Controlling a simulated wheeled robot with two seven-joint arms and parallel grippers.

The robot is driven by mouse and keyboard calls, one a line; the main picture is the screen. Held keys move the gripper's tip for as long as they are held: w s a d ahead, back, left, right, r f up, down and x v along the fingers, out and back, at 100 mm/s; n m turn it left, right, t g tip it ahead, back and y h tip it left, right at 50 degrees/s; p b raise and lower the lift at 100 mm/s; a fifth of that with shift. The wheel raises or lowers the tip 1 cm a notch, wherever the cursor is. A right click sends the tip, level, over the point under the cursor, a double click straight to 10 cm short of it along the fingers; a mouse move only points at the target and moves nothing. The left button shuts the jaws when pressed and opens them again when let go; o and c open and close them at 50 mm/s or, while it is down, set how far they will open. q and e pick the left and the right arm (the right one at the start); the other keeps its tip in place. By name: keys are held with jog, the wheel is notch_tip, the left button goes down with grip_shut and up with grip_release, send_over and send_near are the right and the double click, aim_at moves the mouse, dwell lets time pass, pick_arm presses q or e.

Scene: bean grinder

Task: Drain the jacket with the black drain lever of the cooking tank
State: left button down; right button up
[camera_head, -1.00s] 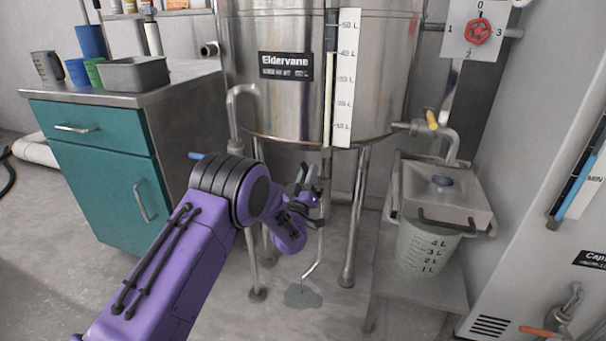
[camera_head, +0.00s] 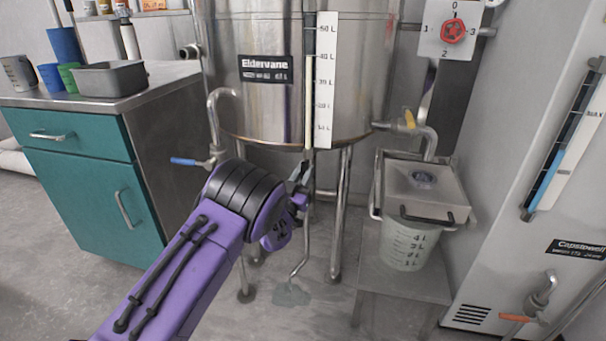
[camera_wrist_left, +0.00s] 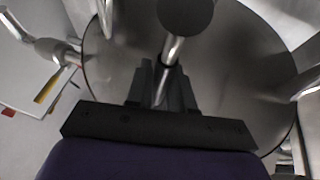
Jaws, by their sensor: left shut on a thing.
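The cooking tank (camera_head: 290,100) is a steel vessel on legs, labelled Eldervane. My left gripper (camera_head: 298,180) is under the tank's front edge, partly hidden by my purple arm in the head view. In the left wrist view its fingers (camera_wrist_left: 163,88) are shut around the metal rod of the black drain lever (camera_wrist_left: 186,14). The lever's round black knob sticks out past the fingers. The lever is not clearly distinguishable in the head view. A bent drain pipe (camera_head: 303,255) comes down below the tank. My right gripper is not in view.
A blue-handled valve (camera_head: 184,161) is at the tank's left and a yellow-handled one (camera_head: 410,118) at its right. A lidded bucket (camera_head: 408,245) stands on a low stand at right. A wet patch (camera_head: 290,293) lies under the drain pipe. A teal cabinet (camera_head: 75,175) stands at left.

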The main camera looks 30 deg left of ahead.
pick_arm(q)
jog(key=shift+d+f, duration=0.1)
jog(key=c, duration=1.1)
grip_release()
jog(key=p+v, duration=0.2)
jog(key=v, duration=0.8)
jog(key=shift+s+f, duration=0.1)
jog(key=shift+s, duration=0.15)
